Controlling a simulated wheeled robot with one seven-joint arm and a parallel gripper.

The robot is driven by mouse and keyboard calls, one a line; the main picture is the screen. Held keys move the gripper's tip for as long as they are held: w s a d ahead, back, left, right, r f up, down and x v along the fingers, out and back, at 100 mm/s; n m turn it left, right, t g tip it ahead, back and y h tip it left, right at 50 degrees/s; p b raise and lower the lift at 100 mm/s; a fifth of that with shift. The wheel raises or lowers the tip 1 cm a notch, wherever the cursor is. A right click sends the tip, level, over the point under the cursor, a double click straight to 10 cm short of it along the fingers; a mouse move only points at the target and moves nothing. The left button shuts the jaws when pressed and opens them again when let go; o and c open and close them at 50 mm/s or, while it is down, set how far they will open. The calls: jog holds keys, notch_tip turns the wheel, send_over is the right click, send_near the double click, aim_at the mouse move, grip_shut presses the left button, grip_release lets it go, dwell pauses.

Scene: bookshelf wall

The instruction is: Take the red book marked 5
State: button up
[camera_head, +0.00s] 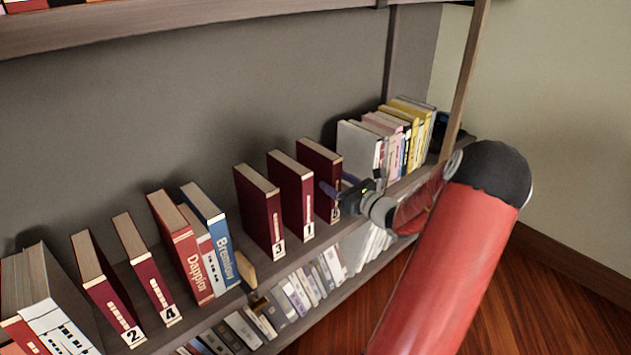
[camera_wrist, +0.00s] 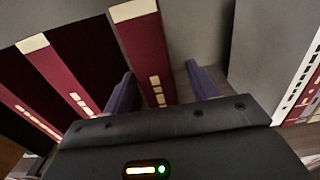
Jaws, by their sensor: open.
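Red books marked 3 (camera_head: 260,215) and 1 (camera_head: 292,195) stand upright on the shelf. To their right stands a third red book (camera_head: 313,165), whose label is mostly hidden by my gripper (camera_head: 340,187), so I cannot read its number. In the wrist view this book (camera_wrist: 145,48) stands between the two spread purple fingers of my gripper (camera_wrist: 161,74). The left finger is close to its left side; a wider gap shows at the right finger. I cannot tell whether either touches. My gripper is open. Its label is hidden in the wrist view.
Red books marked 2 (camera_head: 105,290) and 4 (camera_head: 147,267) stand further left, with a red Dapplor book (camera_head: 178,248) and blue Bremlow book (camera_head: 210,235). A white book (camera_head: 358,150) heads a row right of my gripper. A lower shelf holds several books.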

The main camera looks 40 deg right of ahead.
aim_at(324, 175)
jog(key=w, duration=0.5)
jog(key=shift+a, duration=0.35)
jog(key=shift+c, duration=0.5)
grip_shut()
jog(key=shift+r, duration=0.1)
